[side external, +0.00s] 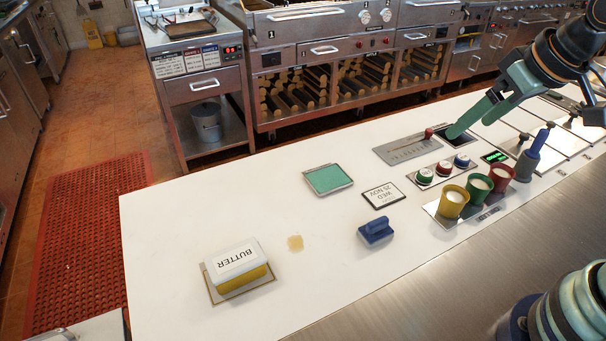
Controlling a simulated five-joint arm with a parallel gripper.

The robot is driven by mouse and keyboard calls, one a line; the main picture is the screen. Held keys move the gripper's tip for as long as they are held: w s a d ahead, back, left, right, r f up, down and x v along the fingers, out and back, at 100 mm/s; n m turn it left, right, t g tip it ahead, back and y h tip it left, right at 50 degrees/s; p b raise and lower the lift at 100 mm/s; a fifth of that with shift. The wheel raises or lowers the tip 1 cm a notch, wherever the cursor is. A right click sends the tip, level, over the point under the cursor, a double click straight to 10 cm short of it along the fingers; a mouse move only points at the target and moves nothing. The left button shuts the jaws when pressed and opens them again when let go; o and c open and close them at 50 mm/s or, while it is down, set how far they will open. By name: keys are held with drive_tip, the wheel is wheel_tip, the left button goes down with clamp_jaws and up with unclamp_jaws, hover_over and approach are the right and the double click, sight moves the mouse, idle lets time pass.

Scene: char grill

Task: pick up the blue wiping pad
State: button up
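The blue wiping pad (376,232) sits on the white counter right of centre, with its raised handle on top. It stands by itself, with nothing touching it. My gripper (469,127) is at the upper right, above the far side of the counter. Its two green fingers are spread apart, with nothing seen between them. The gripper is well apart from the pad, behind it and to its right.
Yellow, green and red cups (478,186) stand right of the pad, by several buttons (443,168). A date card (383,195) and green-topped tray (328,179) lie behind it. A butter dish (238,268) and tan smear (295,243) are left. The front counter is clear.

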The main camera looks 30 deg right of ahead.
drive_tip(key=n+g, duration=0.6)
drive_tip(key=n, duration=1.2)
hover_over(378, 221)
wheel_tip(378, 221, down, 12)
drive_tip(key=f, duration=0.6)
drive_tip(key=shift+s+d+f, duration=0.25)
drive_tip(key=shift+s+f, duration=0.1)
drive_tip(key=shift+f, duration=0.05)
drive_tip(key=shift+w+a+f, duration=0.1)
drive_tip(key=shift+w+f, duration=0.1)
drive_tip(key=shift+f, duration=1.2)
drive_tip(key=shift+w+a+f, duration=0.1)
drive_tip(key=shift+w+f, duration=0.05)
drive_tip(key=shift+f, duration=1.25)
drive_tip(key=c, duration=1.5)
drive_tip(key=shift+o, duration=0.2)
wheel_tip(378, 221, up, 20)
